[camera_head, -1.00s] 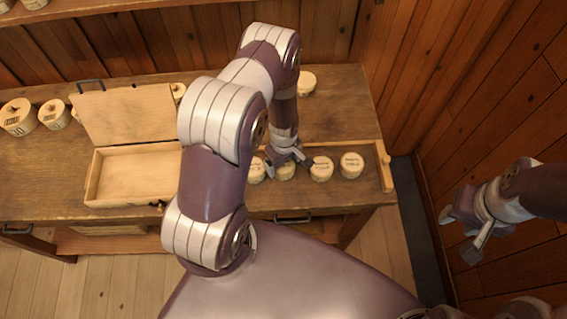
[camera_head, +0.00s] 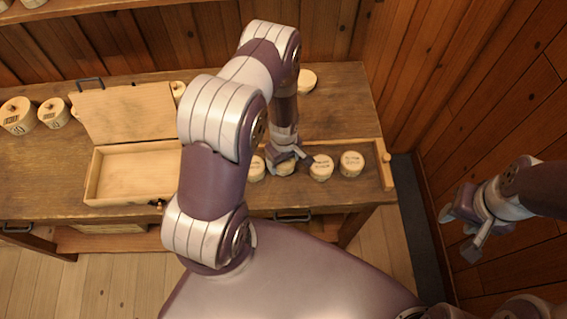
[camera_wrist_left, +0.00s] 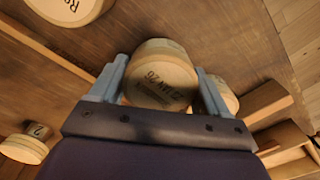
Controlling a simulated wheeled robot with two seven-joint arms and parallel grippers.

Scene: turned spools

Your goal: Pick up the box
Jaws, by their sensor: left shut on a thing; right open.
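A small round pale box with dark lettering on its lid (camera_wrist_left: 160,82) sits between the two fingers of my left gripper (camera_wrist_left: 165,88) in the left wrist view. The fingers are shut on its sides. In the head view my left gripper (camera_head: 287,156) is over the row of boxes at the table's front right, and the held box (camera_head: 285,169) is partly hidden below it. I cannot tell whether the box is clear of the table. My right gripper (camera_head: 468,228) is open and empty, off the table to the right.
Similar round boxes stand beside it, left (camera_head: 256,170) and right (camera_head: 321,169), with another (camera_head: 352,164) further right. A wooden rail (camera_head: 385,166) edges the table's right end. An open wooden case (camera_head: 136,200) stands left. The wooden wall is close on the right.

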